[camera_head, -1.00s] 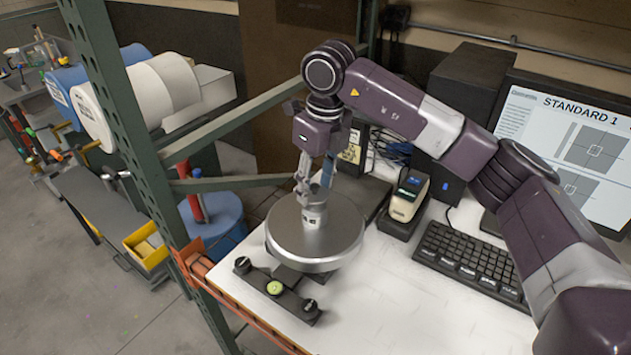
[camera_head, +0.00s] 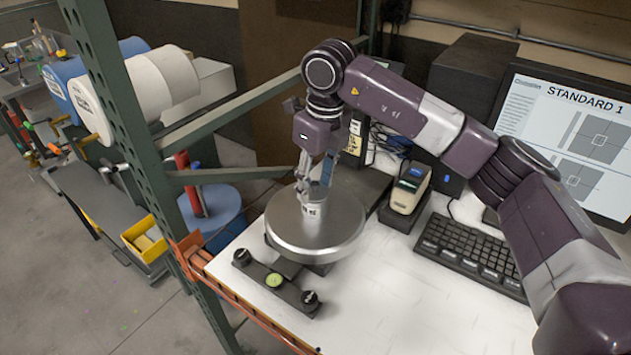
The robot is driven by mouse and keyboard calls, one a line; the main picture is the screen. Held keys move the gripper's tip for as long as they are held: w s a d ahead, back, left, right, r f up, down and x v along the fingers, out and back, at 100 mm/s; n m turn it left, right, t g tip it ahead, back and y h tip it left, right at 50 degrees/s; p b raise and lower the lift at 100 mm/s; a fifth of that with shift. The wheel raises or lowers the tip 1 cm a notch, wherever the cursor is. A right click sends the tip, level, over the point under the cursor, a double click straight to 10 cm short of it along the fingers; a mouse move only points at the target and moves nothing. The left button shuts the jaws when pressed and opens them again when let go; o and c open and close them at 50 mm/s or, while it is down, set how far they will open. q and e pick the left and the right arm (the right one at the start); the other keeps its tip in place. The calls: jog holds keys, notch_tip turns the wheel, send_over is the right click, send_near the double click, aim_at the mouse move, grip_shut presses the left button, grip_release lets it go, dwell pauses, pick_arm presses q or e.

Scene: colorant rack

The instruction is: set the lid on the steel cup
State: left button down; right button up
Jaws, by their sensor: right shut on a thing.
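My right gripper (camera_head: 313,193) points down from above and is shut on the lid's grip. My left gripper is not in view.
A dark bar (camera_head: 275,281) with round knobs and a green level lies in front of the lid. A handheld device (camera_head: 408,187), keyboard (camera_head: 470,252) and monitor (camera_head: 575,140) stand right. A green rack post (camera_head: 125,140) rises left. The white tabletop (camera_head: 400,305) is clear in front.

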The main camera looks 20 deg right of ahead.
jog(key=shift+f, duration=0.3)
jog(key=o, duration=1.2)
jog(key=shift+r, duration=0.15)
jog(key=r, duration=0.4)
jog(key=s+r, duration=0.1)
jog(key=r, duration=0.6)
jog(key=shift+s+d+r, duration=0.15)
jog(key=shift+d+r, duration=0.2)
jog(key=shift+r, duration=0.05)
